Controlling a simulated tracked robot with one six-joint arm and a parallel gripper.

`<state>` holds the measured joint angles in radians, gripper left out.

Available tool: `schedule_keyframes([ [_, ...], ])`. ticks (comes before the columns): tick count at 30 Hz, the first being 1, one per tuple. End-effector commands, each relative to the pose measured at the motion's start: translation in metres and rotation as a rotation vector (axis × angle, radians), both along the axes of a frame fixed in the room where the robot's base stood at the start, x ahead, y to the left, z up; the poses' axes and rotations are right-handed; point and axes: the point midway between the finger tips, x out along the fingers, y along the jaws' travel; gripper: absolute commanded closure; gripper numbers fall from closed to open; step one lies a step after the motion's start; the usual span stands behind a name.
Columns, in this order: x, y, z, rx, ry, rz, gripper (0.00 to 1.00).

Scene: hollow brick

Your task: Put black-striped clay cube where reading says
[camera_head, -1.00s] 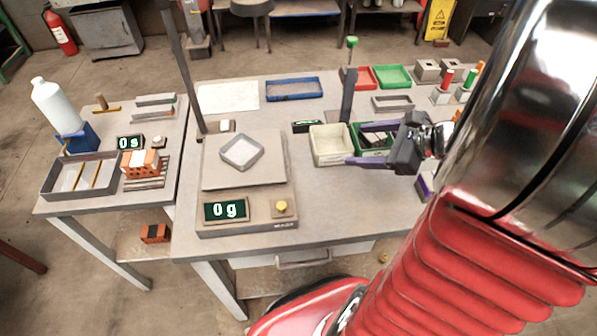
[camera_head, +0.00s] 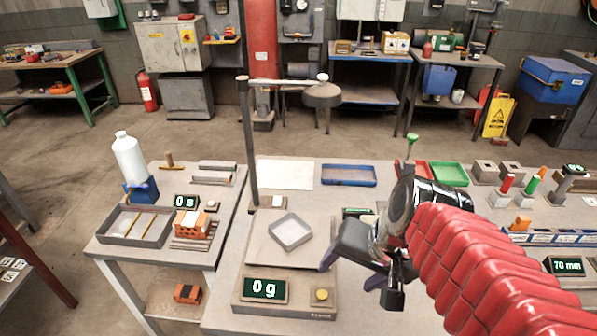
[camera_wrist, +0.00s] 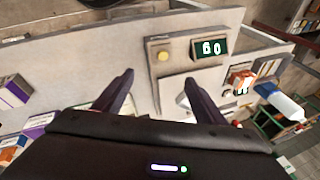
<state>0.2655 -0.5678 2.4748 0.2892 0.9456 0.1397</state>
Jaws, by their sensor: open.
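I cannot make out a black-striped clay cube in either view. The scale (camera_head: 318,311) reads 0 g on its display (camera_head: 264,289), and a pale square dish (camera_head: 291,231) sits on its plate. The scale's display also shows upside down in the wrist view (camera_wrist: 211,47). My gripper (camera_head: 356,271) is at the right edge of the scale, above the table; its purple fingers are apart with nothing visible between them, as the wrist view (camera_wrist: 160,90) also shows. A smaller display on the left table (camera_head: 186,202) reads 0 s. A display at the far right (camera_head: 566,265) reads 70 mm.
An orange hollow brick (camera_head: 192,224) and a white bottle (camera_head: 129,158) stand on the left table. A thin post (camera_head: 248,140) rises behind the scale. A blue tray (camera_head: 348,175) and a green tray (camera_head: 449,173) lie at the back. My arm hides the table's middle right.

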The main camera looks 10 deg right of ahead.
Motion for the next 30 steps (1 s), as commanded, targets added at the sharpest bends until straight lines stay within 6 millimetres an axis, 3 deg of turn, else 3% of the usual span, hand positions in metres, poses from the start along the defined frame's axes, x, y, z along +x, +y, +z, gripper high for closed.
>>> schedule_keyframes([
  [6, -0.009, 0.015, 0.022, -0.226, -0.104, 0.295, 0.35],
  [12, -0.013, 0.019, 0.034, -0.349, -0.167, 0.444, 0.35],
  [30, -0.013, 0.019, 0.035, -0.364, -0.172, 0.459, 0.35],
])
